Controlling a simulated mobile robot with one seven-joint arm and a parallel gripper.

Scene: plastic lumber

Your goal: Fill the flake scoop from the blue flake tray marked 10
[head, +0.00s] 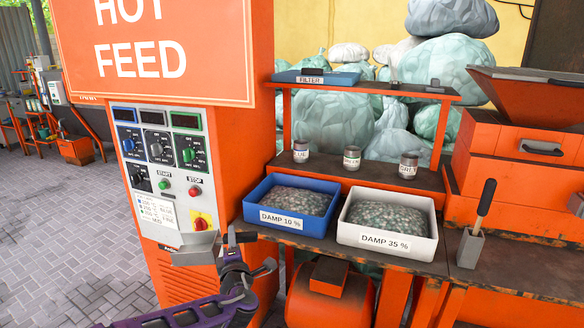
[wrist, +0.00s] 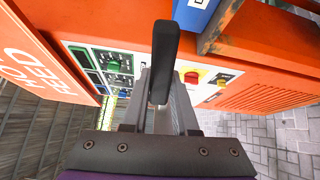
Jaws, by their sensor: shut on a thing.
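The blue flake tray (head: 290,200), labelled DAMP 10 %, sits on the bench and holds grey-green flakes. My gripper (head: 248,252) is in front of the orange machine, left of and lower than the blue tray, apart from it. It is shut on the flake scoop (head: 197,248), whose grey metal pan points left in the head view. In the wrist view the scoop's dark handle (wrist: 165,60) stands between my gripper's fingers (wrist: 163,95), and the pan is hidden. I cannot tell whether the pan holds flakes.
A white tray (head: 388,222) labelled DAMP 35 % stands right of the blue one. Several small tins (head: 351,158) stand behind them under a shelf (head: 365,88). The control panel (head: 160,160) is close on the left.

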